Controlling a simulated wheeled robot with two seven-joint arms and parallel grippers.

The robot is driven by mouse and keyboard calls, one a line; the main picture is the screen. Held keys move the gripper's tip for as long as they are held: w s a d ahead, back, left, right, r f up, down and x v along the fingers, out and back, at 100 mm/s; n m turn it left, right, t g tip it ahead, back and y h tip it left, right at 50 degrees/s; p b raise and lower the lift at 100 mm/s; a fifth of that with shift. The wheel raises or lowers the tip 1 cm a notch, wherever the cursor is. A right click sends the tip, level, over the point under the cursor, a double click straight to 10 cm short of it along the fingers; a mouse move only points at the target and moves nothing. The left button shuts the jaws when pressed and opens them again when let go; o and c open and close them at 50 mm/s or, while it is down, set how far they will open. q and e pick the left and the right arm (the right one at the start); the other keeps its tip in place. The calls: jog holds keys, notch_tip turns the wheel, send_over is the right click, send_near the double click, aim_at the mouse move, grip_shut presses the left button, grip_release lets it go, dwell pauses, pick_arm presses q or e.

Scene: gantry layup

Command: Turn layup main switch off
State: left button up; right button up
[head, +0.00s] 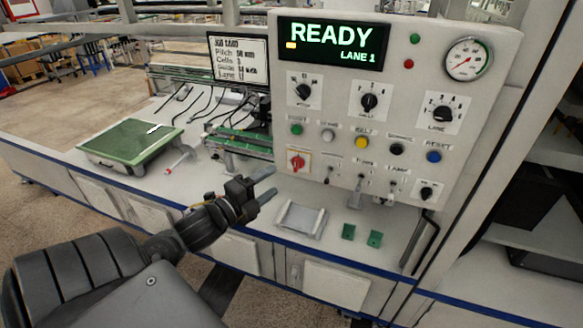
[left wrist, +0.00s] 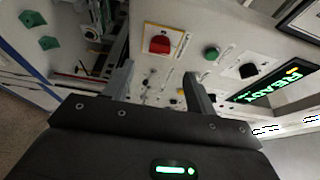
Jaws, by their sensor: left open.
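The main switch (head: 298,161) is a red rotary knob on a square plate with an orange-yellow border, low on the left of the white control panel (head: 340,120). It also shows in the left wrist view (left wrist: 160,45), just beyond the gap between my fingertips. My left gripper (head: 269,184) is open and empty, below and to the left of the switch and apart from it. In the left wrist view its two fingers (left wrist: 159,74) point towards the panel. The panel's display (head: 333,40) reads READY, LANE 1. My right gripper is not in view.
Right of the switch are small toggles (head: 361,183) and a row of coloured buttons (head: 362,142). A grey tray (head: 300,219) and two green blocks (head: 375,239) lie on the bench below. A green board (head: 131,141) lies at the left, near cabling.

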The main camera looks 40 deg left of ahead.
aim_at(297, 165)
pick_arm(q)
jog(key=shift+w+d+p, duration=0.15)
jog(key=shift+w+p, duration=0.3)
jog(key=shift+w, duration=1.75)
jog(key=shift+w+d+p, duration=0.1)
jog(key=shift+w+p, duration=0.3)
jog(key=shift+w, duration=1.75)
jog(key=c, duration=1)
